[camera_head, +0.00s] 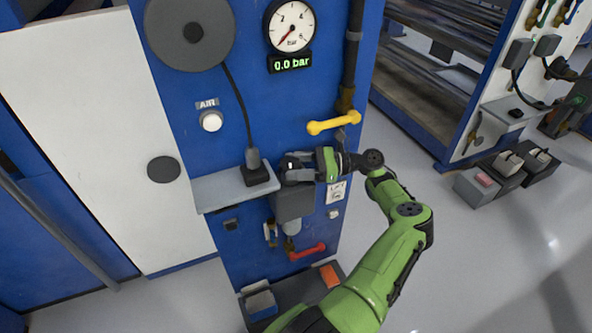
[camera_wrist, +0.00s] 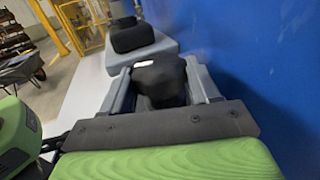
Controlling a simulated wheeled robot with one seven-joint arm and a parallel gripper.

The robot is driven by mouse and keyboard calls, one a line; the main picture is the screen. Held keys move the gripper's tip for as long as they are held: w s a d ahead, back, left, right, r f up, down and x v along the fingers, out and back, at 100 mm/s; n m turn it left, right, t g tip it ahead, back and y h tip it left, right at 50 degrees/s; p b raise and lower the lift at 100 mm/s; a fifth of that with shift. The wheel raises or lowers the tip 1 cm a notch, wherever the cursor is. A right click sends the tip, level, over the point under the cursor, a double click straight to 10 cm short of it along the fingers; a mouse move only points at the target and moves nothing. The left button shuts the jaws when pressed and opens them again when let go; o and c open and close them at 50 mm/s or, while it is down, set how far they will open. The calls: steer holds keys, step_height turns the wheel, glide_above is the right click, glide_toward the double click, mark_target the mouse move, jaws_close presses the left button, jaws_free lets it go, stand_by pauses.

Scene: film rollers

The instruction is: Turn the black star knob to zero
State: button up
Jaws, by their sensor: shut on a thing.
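My gripper (camera_wrist: 162,84) is shut on the black star knob (camera_wrist: 160,78), which sits between its two grey fingers in the wrist view. In the head view my gripper (camera_head: 290,167) is at the blue panel, just right of the grey shelf, above a dark grey box (camera_head: 293,204). My gripper hides most of the knob there. The round white gauge (camera_head: 291,27) has its red needle pointing to the lower left. The display (camera_head: 291,63) under it reads 0.0 bar.
A yellow lever (camera_head: 334,123) is just above my arm, and a red lever (camera_head: 307,251) is below the grey box. A black corded device (camera_head: 256,172) stands on the grey shelf (camera_head: 225,190) to the left. The floor to the right is partly clear.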

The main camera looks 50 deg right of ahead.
steer(key=shift+w+d+n+g+y+b, duration=0.15)
steer(key=shift+n+g+y+b, duration=0.45)
steer(key=shift+n+g+y, duration=0.55)
steer(key=shift+g, duration=0.25)
steer(key=o, duration=0.8)
